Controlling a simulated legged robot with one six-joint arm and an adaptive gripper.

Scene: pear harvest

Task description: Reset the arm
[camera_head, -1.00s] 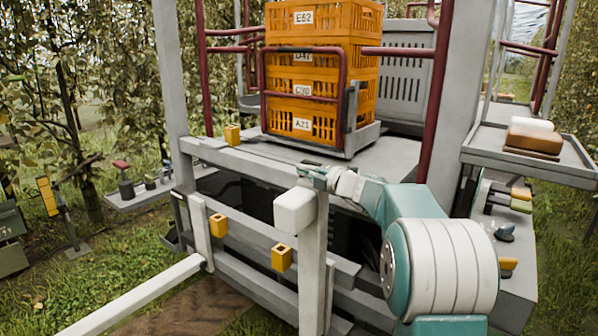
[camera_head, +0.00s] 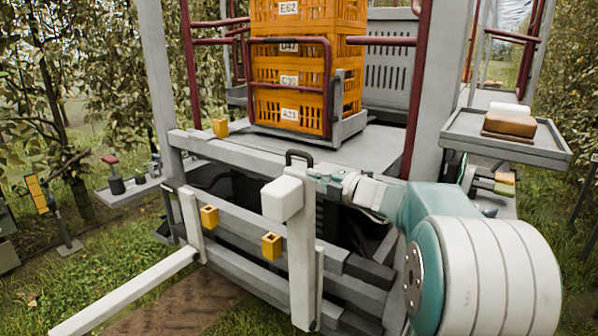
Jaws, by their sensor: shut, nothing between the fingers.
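My gripper (camera_head: 314,174) is small in the head camera view, at the end of my teal and white arm. It is shut and empty. It is just right of a white block (camera_head: 282,198) on top of a pale gate post, and I cannot tell whether they touch. A black loop handle (camera_head: 299,154) shows just above the block. The arm reaches in from the lower right, with a large white and teal joint closest to the camera.
Stacked orange crates (camera_head: 292,92) stand on a grey platform behind a red rail (camera_head: 328,84). A side tray (camera_head: 470,140) is at right, another shelf (camera_head: 130,192) at left. Yellow blocks (camera_head: 271,246) sit on the gate. A white bar (camera_head: 125,292) extends lower left over grass.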

